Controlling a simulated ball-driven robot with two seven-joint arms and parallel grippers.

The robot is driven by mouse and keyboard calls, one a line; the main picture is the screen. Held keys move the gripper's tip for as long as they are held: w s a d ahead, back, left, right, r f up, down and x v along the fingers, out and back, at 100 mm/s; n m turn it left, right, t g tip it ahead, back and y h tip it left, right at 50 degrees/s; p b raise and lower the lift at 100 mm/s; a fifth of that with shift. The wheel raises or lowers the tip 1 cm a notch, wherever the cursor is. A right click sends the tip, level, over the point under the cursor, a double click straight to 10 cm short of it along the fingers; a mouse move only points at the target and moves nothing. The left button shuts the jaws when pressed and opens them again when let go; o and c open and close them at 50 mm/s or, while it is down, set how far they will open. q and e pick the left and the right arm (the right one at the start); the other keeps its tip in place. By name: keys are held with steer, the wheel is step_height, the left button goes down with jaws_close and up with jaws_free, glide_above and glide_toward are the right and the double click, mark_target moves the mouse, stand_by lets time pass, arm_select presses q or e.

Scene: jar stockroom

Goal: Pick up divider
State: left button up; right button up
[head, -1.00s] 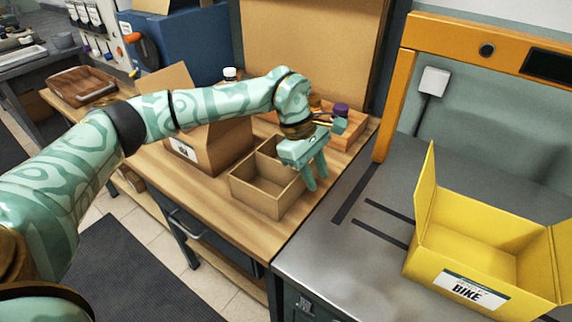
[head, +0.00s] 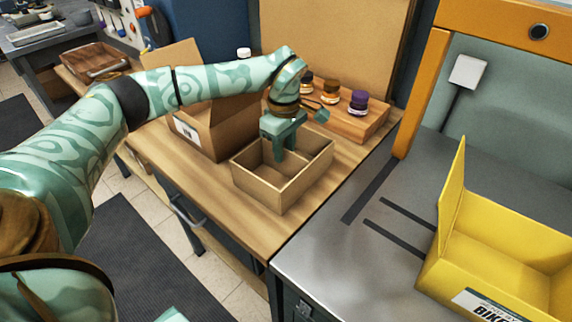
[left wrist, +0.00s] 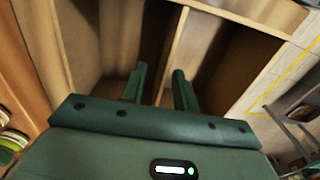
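The divider (left wrist: 174,45) is a thin tan upright panel inside an open-topped tan box (head: 262,188), splitting it into compartments. In the left wrist view its pale top edge runs down between my fingers. My left gripper (left wrist: 159,76) is open, with one finger on each side of the divider and gaps showing. In the head view my left gripper (head: 280,150) points down into the box and hides much of the divider.
A larger cardboard box (head: 212,128) with a raised flap stands close behind on the left. A wooden tray (head: 345,121) with several jars is behind right. A yellow box (head: 480,262) sits on the grey bench (head: 345,255) at the right. The bench's near part is clear.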

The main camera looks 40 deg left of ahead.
mark_target(284, 175)
arm_select(q)
step_height(284, 175, down, 5)
steer(key=b, duration=0.2)
steer(key=shift+s+f+b, duration=0.15)
steer(key=shift+b, duration=0.15)
steer(key=shift+r, duration=0.2)
jaws_close()
arm_select(e)
steer(key=shift+s+d+f, duration=0.1)
steer(key=shift+s+f, duration=0.2)
steer(key=shift+f, duration=0.3)
steer(key=shift+s+d+f, duration=0.1)
steer(key=shift+s+f, duration=0.2)
steer(key=shift+f, duration=0.25)
